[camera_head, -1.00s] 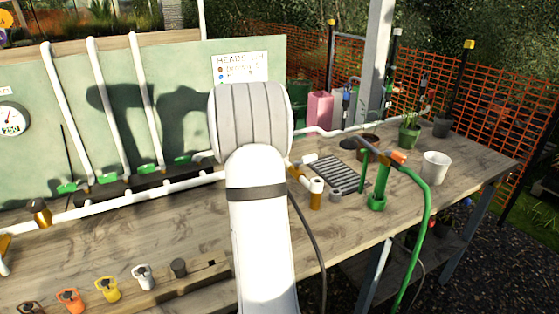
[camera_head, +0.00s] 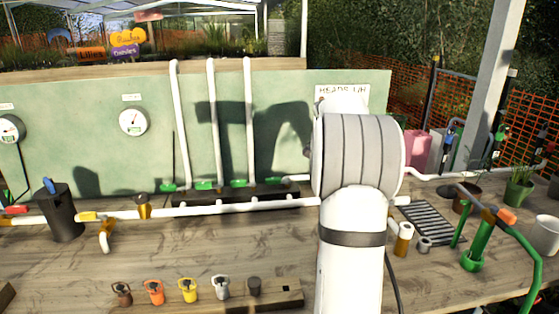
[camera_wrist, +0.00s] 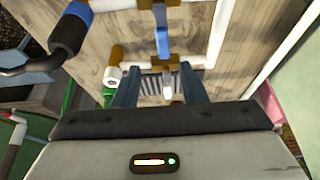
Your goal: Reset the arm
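My arm (camera_head: 350,250) rises in the middle of the head view, its white and grey links blocking part of the bench. My gripper is hidden behind it there. In the wrist view my gripper (camera_wrist: 160,72) shows two blue-grey fingers standing apart. I see no object clearly held between them; a grate and pipe parts show beyond the gap. The wrist view looks down on the wooden bench, and a blue fitting (camera_wrist: 162,42) shows past the fingertips.
The bench (camera_head: 60,285) carries a long white pipe (camera_head: 240,207), a row of coloured clips (camera_head: 188,290), a dark canister (camera_head: 62,215), a drain grate (camera_head: 428,222), a green pump (camera_head: 478,246) and pots (camera_head: 520,188). A green panel (camera_head: 90,100) with gauges stands behind. Bare wood lies at front left.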

